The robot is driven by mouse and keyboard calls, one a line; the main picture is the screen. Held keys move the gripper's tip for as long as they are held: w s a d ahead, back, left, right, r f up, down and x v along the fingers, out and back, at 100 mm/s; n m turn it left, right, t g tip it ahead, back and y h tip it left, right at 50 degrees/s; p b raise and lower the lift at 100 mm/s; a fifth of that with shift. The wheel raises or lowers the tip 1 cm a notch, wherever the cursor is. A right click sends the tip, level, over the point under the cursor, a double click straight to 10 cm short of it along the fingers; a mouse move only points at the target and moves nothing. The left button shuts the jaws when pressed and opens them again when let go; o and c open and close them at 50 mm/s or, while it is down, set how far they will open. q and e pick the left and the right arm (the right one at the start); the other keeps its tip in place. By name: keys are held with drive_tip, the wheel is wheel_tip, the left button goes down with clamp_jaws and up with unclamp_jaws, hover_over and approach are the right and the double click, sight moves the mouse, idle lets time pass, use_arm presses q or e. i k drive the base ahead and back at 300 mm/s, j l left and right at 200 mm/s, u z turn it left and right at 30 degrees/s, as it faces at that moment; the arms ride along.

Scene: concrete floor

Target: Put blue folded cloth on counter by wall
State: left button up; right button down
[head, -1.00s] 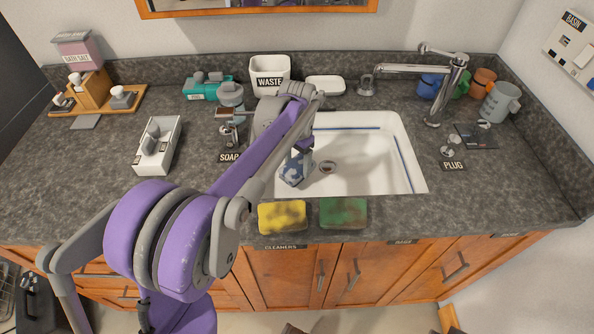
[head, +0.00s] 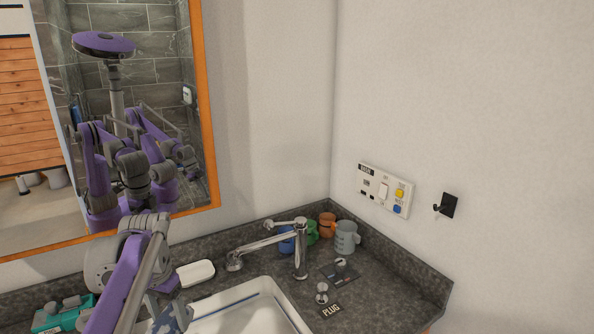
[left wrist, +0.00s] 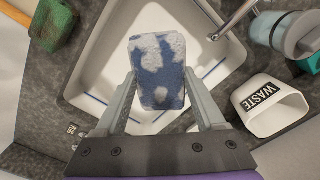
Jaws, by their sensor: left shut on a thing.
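The blue folded cloth (left wrist: 158,72), patterned blue and white, is held between the two fingers of my left gripper (left wrist: 158,95) in the left wrist view, above the white sink. In the head view my left arm comes in at the lower left, and a bit of the cloth (head: 170,320) shows at the bottom edge beside the sink (head: 255,310). The dark counter (head: 395,280) runs along the wall (head: 280,130) and into the right corner. My right gripper is not clearly seen.
A chrome faucet (head: 298,255) stands behind the sink. Several mugs, including a grey one (head: 345,237), crowd the back corner. A soap dish (head: 195,272) lies left of the faucet. A plug control (head: 322,296) sits at the right. The WASTE cup (left wrist: 272,105) and green sponge (left wrist: 60,22) flank the sink.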

sight(398, 301)
drive_tip(key=k+l, duration=0.75)
drive_tip(key=k, duration=0.1)
